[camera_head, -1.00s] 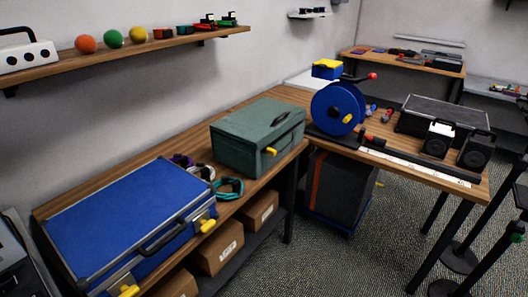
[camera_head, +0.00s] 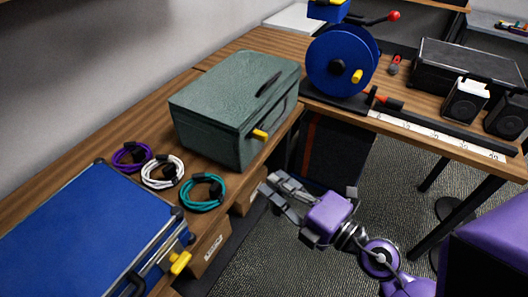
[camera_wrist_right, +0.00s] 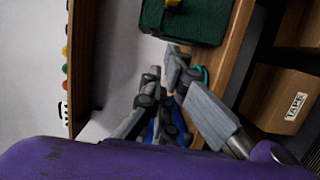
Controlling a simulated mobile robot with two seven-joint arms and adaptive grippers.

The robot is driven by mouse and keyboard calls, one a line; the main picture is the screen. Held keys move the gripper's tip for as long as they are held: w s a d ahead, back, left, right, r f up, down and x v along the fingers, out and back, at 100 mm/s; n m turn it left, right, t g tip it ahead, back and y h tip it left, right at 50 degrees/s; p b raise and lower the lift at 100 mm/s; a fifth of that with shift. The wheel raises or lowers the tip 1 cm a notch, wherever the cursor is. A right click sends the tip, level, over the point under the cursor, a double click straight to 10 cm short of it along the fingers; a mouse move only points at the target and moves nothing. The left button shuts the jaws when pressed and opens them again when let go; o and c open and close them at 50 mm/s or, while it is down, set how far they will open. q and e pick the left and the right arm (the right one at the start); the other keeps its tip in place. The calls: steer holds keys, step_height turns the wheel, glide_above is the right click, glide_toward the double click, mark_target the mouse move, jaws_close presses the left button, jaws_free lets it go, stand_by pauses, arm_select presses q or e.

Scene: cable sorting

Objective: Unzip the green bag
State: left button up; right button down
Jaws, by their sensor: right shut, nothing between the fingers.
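The green bag (camera_head: 225,115) is a closed, box-like case on the wooden bench in the head view. A yellow zip pull (camera_head: 260,134) hangs on its front face, towards the right. My right gripper (camera_head: 272,190) is shut and empty, in front of the bag and below the pull, apart from both. In the right wrist view the bag (camera_wrist_right: 205,22) shows at the top, cut by the frame edge, with part of the yellow pull (camera_wrist_right: 173,3). My right gripper's fingers (camera_wrist_right: 170,72) point towards it there. My left gripper is not in view.
Purple (camera_head: 131,156), white (camera_head: 162,171) and teal (camera_head: 202,192) cable coils lie left of the bag, near a blue case (camera_head: 75,240). A blue reel (camera_head: 342,60) stands behind right. Cardboard boxes (camera_head: 210,248) sit below the bench. Open floor lies to the right.

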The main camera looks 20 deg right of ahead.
mark_target(259, 135)
steer(key=w, duration=0.7)
steer(key=w+a+p, duration=0.1)
steer(key=w, duration=0.2)
steer(key=shift+w+f, duration=0.1)
steer(key=shift+w, duration=0.15)
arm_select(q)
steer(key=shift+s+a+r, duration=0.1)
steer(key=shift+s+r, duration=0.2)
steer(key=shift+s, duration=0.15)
arm_select(e)
steer(key=shift+w+d, duration=0.15)
steer(key=shift+w, duration=0.05)
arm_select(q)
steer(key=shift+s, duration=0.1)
